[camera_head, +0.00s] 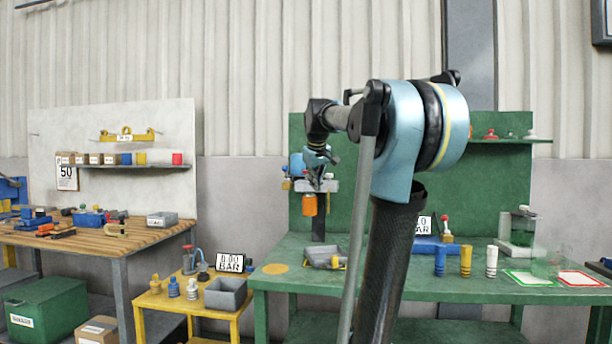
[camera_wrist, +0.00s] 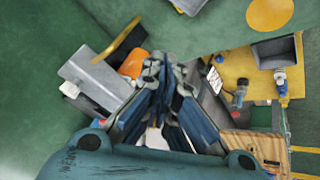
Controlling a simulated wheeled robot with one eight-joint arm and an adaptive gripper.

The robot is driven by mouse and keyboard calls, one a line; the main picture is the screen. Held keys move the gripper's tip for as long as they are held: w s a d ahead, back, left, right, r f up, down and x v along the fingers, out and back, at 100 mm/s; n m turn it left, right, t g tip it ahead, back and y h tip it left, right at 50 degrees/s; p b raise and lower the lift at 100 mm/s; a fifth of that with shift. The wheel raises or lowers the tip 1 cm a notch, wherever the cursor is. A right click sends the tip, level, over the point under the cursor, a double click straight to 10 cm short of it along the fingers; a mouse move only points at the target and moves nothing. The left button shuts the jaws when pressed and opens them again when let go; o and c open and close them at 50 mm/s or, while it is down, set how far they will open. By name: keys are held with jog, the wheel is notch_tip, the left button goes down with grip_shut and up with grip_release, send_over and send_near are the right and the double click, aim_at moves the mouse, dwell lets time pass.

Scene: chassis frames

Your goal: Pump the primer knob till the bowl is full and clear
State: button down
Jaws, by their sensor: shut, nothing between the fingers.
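The filter unit's grey head (camera_head: 316,186) is mounted in front of the green back panel, with an orange bowl (camera_head: 310,204) hanging under it. In the wrist view the orange bowl (camera_wrist: 132,65) shows partly behind my fingers, beside a grey block (camera_wrist: 96,76). My gripper (camera_head: 322,178) is just over the grey head in the head view. In the wrist view my gripper (camera_wrist: 164,68) has its fingertips together, with nothing seen between them. I cannot make out the primer knob clearly; my gripper covers part of the unit. The bowl's fill and clarity cannot be told.
A grey tray (camera_head: 325,255) and a yellow disc (camera_head: 275,268) lie on the green bench (camera_head: 300,285) below. A low yellow table (camera_head: 205,312) with small bottles and a grey bin (camera_head: 226,294) stands to the left. Coloured cylinders (camera_head: 466,261) stand on the bench right of my arm.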

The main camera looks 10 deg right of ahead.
jog(key=w+a+r+n+t, duration=0.1)
jog(key=w+r+n+t, duration=0.1)
jog(key=w+r, duration=1.4)
jog(key=w+n, duration=0.1)
jog(key=w, duration=0.3)
jog(key=shift+w+r+t, duration=0.2)
jog(key=shift+r+t, duration=0.05)
jog(key=shift+t, duration=0.05)
send_over(306, 174)
jog(key=shift+w+a+f, duration=0.1)
jog(key=shift+f, duration=1.35)
jog(key=shift+w+a+f, duration=0.1)
jog(key=shift+a+f, duration=0.05)
jog(key=shift+f, duration=1.35)
jog(key=shift+w+a+f, duration=0.1)
jog(key=shift+f, duration=1.35)
jog(key=shift+f, duration=0.1)
jog(key=shift+s+f, duration=0.1)
jog(key=shift+f, duration=0.15)
jog(key=shift+f, duration=1)
jog(key=shift+r, duration=1.4)
